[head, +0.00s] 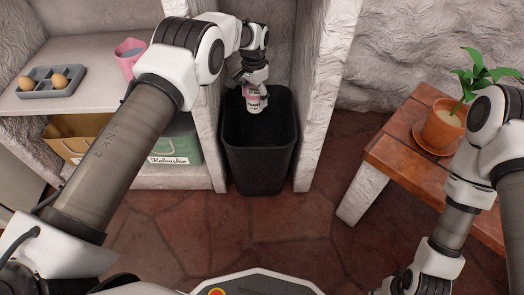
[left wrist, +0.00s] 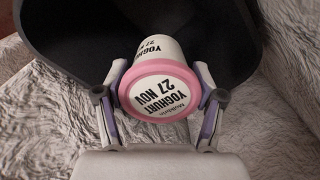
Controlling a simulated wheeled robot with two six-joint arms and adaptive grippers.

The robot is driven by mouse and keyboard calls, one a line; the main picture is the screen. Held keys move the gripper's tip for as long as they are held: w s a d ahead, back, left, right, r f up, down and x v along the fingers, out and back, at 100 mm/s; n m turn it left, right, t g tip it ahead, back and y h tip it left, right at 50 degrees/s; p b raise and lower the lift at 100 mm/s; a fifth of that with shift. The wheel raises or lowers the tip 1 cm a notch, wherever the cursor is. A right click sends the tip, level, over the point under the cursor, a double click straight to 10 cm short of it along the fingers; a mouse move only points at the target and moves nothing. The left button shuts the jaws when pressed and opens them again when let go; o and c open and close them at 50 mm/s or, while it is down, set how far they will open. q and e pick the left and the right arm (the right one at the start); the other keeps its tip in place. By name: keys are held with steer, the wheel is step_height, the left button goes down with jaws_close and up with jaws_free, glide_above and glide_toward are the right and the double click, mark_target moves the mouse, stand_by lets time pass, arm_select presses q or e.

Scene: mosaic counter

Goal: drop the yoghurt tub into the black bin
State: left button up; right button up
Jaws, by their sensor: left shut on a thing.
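The yoghurt tub (head: 255,102) is small and white with a pink rim. In the left wrist view the tub (left wrist: 160,90) shows its lid with the words "YOGHURT 27 NOV". My left gripper (head: 253,92) is shut on it, one finger on each side of the rim. The black bin (head: 258,160) stands on the floor, open at the top. In the head view the tub appears over the bin's opening, near its back edge. In the left wrist view the dark bin (left wrist: 85,35) lies behind the tub. My right gripper (head: 395,288) is partly cut off at the bottom edge.
White rough walls (head: 322,90) flank the bin on both sides. A shelf on the left holds a grey egg tray (head: 50,95), a pink mug (head: 130,55) and boxes below. A wooden bench (head: 400,150) with a potted plant (head: 440,128) stands right. The tiled floor (head: 290,235) is clear.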

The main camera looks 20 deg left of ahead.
arm_select(q)
step_height(320, 180, down, 5)
steer(key=b, duration=0.3)
steer(key=shift+r, duration=0.25)
steer(key=o, duration=1.4)
step_height(320, 180, up, 12)
